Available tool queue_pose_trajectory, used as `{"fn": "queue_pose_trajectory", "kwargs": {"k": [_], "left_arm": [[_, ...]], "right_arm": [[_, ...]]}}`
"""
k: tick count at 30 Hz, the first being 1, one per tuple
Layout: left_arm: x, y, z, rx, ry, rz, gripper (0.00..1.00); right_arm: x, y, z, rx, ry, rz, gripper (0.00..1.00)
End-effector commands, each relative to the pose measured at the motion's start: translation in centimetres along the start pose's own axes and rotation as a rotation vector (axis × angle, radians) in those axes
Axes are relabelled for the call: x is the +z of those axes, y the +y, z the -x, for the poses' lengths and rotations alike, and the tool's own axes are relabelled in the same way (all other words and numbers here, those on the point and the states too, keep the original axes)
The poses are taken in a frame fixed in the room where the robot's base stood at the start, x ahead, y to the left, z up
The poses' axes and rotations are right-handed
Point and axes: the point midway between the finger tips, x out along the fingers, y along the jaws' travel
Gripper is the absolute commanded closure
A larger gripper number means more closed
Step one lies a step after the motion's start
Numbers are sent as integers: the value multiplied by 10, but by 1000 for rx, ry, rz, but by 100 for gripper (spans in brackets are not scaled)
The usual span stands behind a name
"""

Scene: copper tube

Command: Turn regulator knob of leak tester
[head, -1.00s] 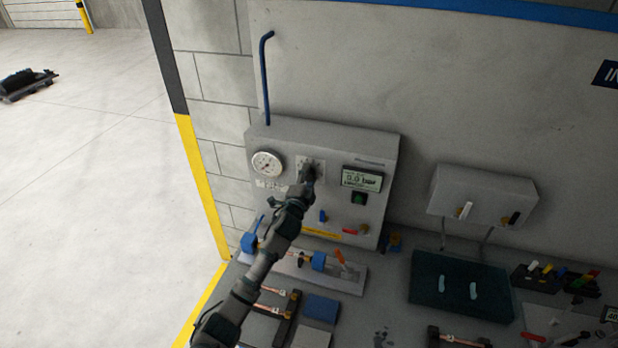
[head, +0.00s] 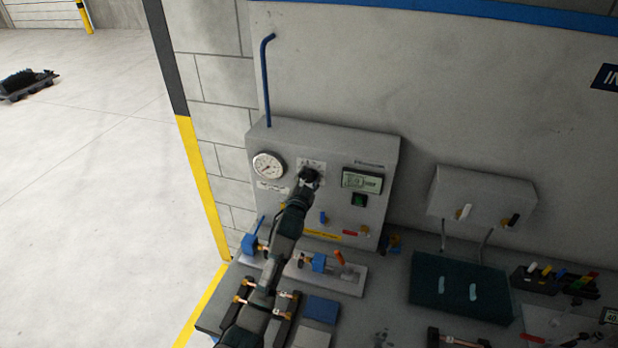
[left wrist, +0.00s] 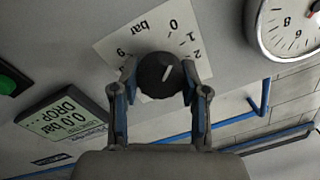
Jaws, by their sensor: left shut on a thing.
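The leak tester (head: 335,155) is a grey box against the wall at the back of the bench. Its black regulator knob (left wrist: 157,74) has a white pointer line and sits on a white scale plate marked in bar. My left gripper (left wrist: 158,88) is shut on the knob, one finger on each side. In the head view the gripper (head: 308,180) covers part of the knob. The round gauge (head: 268,165) is left of the knob. The display (left wrist: 62,117) reads 0.0 bar and DROP. My right gripper is not in view.
A green button (head: 359,200), a blue valve lever (head: 323,217) and a red lever (head: 356,232) sit on the panel near my arm. Clamps with copper tubes (head: 283,294) lie on the bench below it. A dark teal case (head: 458,288) stands to the right.

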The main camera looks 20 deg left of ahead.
Motion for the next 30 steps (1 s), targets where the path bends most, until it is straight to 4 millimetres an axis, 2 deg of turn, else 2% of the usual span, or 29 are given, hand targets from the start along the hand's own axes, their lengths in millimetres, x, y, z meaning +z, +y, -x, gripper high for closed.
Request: {"fn": "queue_pose_trajectory", "kwargs": {"k": [1, 18, 19, 21, 22, 30], "left_arm": [[9, 5, 1, 9, -19, 12, 90], [10, 6, 0, 10, -22, 45, 90], [10, 6, 0, 10, -22, 45, 53], [10, 6, 0, 10, -22, 45, 36], [9, 6, 0, 9, -21, 45, 30], [4, 2, 1, 4, -11, 44, 30]], "right_arm": [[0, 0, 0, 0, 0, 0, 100], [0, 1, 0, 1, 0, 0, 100], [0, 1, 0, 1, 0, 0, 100], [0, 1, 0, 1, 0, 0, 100], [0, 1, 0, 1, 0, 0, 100], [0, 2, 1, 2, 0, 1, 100]]}}
